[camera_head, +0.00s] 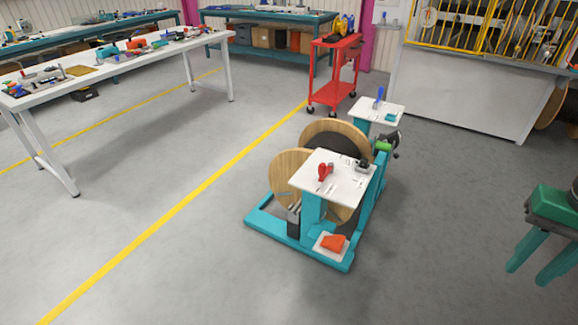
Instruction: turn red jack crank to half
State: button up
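A teal reel stand (262,226) stands on the grey floor and holds a cable reel with wooden flanges (286,170). On its near white top plate (345,184) is a small upright red part (325,171), perhaps the red jack crank; its handle angle is too small to read. An orange-red part (333,243) sits on a low white plate at the front foot. A blue upright part (379,96) stands on the far white plate (368,107).
A red cart (333,78) stands behind the reel stand. A white workbench (140,67) with tools is at left. The floor left and in front of the stand is clear.

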aim_at(323, 171)
jog(key=u, duration=0.25)
jog(key=i, duration=1.25)
jog(key=z, duration=0.5)
